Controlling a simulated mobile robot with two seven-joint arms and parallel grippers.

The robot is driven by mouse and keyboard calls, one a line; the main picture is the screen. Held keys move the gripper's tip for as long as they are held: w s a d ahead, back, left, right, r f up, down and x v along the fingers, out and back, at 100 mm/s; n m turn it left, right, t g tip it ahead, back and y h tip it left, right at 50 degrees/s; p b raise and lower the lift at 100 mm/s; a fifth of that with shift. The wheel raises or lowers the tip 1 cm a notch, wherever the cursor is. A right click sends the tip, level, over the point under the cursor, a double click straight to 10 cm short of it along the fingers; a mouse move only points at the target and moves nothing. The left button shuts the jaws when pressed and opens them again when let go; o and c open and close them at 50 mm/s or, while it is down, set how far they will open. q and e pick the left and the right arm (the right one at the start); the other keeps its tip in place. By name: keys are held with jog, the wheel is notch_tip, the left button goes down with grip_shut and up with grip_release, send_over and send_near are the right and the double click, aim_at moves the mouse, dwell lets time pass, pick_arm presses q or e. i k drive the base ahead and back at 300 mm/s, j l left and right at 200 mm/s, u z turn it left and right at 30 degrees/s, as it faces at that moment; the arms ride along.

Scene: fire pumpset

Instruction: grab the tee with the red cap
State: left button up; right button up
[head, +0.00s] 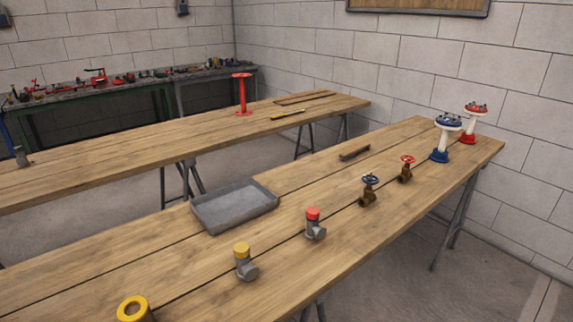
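The tee with the red cap (314,228) stands on the near wooden table in the head view, right of the grey tray. Its red cap is on top and its grey metal body has a side outlet facing the lower right. A similar tee with a yellow cap (244,264) stands to its lower left. Neither of my grippers shows in the head view, and nothing touches the tee with the red cap.
The near table (382,239) also holds a grey tray (234,207), a yellow ring-topped part (133,308), a blue-wheel valve (369,192), a red-wheel valve (406,170), and blue (440,148) and red (469,131) pedestal pieces. A second table (120,160) stands behind, across a floor gap.

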aim_at(313, 232)
jog(key=i+l+z, duration=0.25)
jog(key=i+l, duration=0.15)
jog(key=l, duration=0.25)
jog(key=i+l+z, duration=0.2)
jog(key=i+l, duration=0.25)
jog(key=l, duration=0.1)
